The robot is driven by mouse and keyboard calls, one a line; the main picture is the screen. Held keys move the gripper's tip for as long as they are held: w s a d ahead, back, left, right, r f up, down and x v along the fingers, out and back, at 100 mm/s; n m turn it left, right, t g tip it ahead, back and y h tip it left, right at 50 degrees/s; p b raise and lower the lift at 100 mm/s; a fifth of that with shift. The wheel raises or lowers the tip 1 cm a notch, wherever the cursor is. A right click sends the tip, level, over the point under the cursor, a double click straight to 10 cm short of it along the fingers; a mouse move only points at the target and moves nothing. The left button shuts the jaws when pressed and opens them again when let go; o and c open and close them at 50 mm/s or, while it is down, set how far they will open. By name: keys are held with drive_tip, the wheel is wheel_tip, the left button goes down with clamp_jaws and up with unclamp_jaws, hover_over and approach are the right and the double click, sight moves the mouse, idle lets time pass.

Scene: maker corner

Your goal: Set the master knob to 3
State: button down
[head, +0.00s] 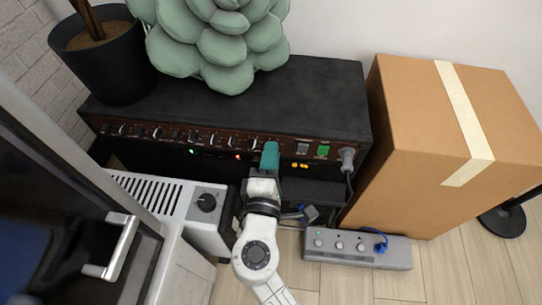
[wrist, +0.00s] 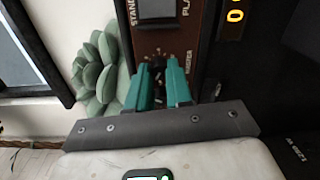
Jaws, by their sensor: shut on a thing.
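The black amplifier (head: 325,85) has a brown control panel with a row of small knobs along its front. In the wrist view the master knob (wrist: 158,72) sits beside the word MASTER, with a dial scale around it. My gripper (head: 270,152) reaches the panel near its right part; in the wrist view its teal fingers (wrist: 159,82) are on both sides of the master knob, shut on it. The fingers hide part of the knob, and I cannot read its pointer setting. In the head view the gripper covers the knob.
A green succulent (head: 225,45) and a dark plant pot (head: 100,60) stand on the amplifier. A cardboard box (head: 405,130) is close on the right.

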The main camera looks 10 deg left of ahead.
drive_tip(key=shift+f, duration=0.1)
drive_tip(key=c, duration=1)
unclamp_jaws()
drive_tip(key=s+p, duration=0.1)
drive_tip(key=s, duration=0.4)
drive_tip(key=s+p, duration=0.1)
drive_tip(key=s, duration=0.4)
drive_tip(key=shift+s+a+r+p, duration=0.15)
drive_tip(key=shift+s+r+p, duration=0.05)
drive_tip(key=shift+s+p, duration=0.2)
